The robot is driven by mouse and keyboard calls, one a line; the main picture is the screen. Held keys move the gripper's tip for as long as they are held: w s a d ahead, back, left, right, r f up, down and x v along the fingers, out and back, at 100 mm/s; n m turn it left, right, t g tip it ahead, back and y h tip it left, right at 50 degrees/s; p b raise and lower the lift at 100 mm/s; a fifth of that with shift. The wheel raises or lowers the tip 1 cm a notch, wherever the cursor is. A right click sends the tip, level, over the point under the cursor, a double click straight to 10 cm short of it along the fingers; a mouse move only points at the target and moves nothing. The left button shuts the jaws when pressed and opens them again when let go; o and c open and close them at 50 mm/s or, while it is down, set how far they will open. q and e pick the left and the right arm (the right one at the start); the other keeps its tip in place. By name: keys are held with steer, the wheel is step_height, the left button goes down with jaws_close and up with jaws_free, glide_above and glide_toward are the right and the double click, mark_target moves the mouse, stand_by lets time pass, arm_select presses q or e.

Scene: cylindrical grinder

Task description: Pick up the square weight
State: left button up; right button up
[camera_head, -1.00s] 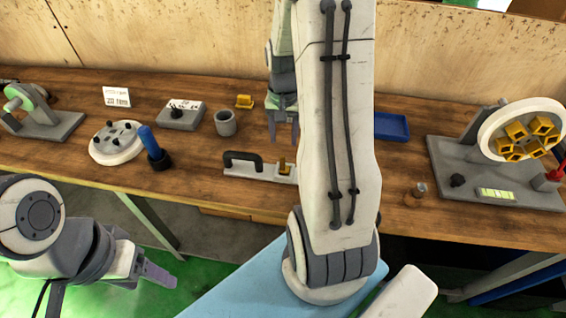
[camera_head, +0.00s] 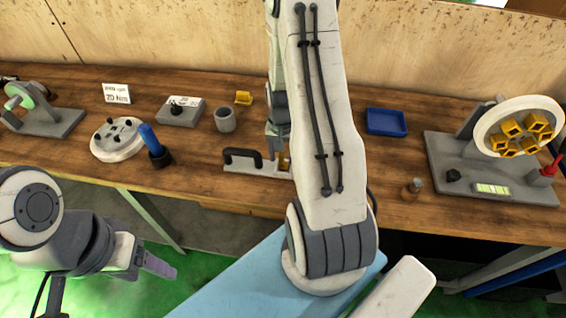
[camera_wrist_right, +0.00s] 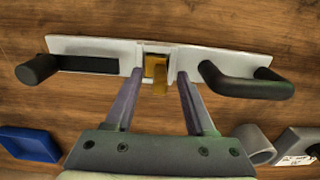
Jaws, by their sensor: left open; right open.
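A gold square block (camera_wrist_right: 157,72), which I take for the square weight, sits in the middle of a pale bar (camera_wrist_right: 95,48) with dark handles. In the head view the block (camera_head: 285,162) is partly hidden by my right arm. My right gripper (camera_wrist_right: 156,88) is open, its two fingers pointing at the bar on either side of the block, with a gap between each finger and the block. Whether the fingertips touch the bar is unclear. My left gripper (camera_head: 158,266) is in front of the table at the lower left, empty and apart from the table.
Another yellow piece (camera_head: 243,98) lies behind the bar, near a grey cup (camera_head: 225,121). A blue tray (camera_head: 386,122) is to the right. A wheel with several gold blocks (camera_head: 518,128) stands at the far right. A white disc (camera_head: 117,142) is at left.

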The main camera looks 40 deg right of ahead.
jaws_close()
stand_by(1.4)
